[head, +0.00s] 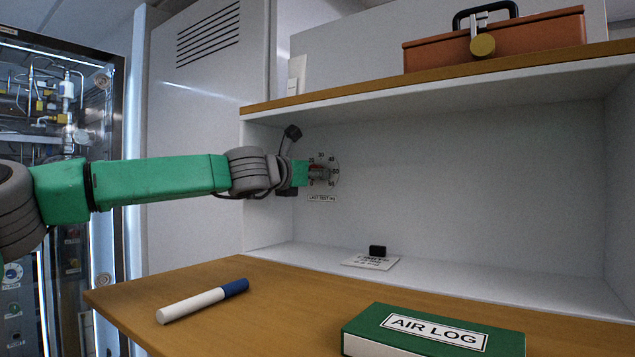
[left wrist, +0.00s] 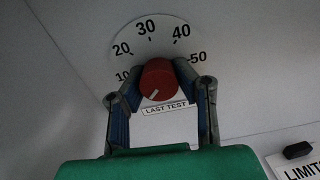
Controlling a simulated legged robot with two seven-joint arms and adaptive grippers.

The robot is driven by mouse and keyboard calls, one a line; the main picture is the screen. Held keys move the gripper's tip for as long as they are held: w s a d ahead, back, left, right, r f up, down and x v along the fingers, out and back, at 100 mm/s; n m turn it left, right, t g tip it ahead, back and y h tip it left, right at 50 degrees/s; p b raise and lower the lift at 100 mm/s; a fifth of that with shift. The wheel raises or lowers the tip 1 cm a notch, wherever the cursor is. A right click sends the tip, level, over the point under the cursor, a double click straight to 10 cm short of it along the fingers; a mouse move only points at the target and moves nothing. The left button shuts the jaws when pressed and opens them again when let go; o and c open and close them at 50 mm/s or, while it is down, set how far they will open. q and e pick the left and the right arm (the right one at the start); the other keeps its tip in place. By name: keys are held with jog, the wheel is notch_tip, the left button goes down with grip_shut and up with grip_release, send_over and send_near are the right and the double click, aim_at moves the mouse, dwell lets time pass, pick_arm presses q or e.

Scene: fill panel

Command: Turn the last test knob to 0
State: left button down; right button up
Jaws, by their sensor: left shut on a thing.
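The last test knob (left wrist: 158,78) is red and sits on a round white dial (left wrist: 150,32) on the panel wall. The dial reads 10 to 50 in the left wrist view; its lower part is hidden by my fingers. A pale mark on the knob points down and to the left. The LAST TEST label (left wrist: 165,108) is below the knob. My left gripper (left wrist: 159,76) is shut on the knob, one finger on each side. In the head view my left gripper (head: 312,173) reaches the dial (head: 334,167) from the left and covers part of it. My right gripper is not in view.
A blue-capped white marker (head: 200,302) and a green AIR LOG book (head: 430,333) lie on the wooden counter (head: 280,300). A card with a black clip (head: 372,260) lies in the niche. An orange toolbox (head: 495,42) stands on the shelf above. The niche's right part is clear.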

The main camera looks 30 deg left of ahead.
pick_arm(q)
jog(key=shift+f+n, duration=0.4)
jog(key=shift+f, duration=0.05)
jog(key=c, duration=1.4)
grip_release()
jog(key=shift+c, duration=0.2)
jog(key=shift+o, duration=1.1)
jog(key=shift+r, duration=0.1)
jog(key=shift+a+r, duration=0.1)
jog(key=shift+a, duration=0.05)
jog(key=s+a, duration=0.1)
jog(key=s, duration=1)
jog(key=shift+s+a, duration=0.4)
jog(key=shift+d, duration=0.1)
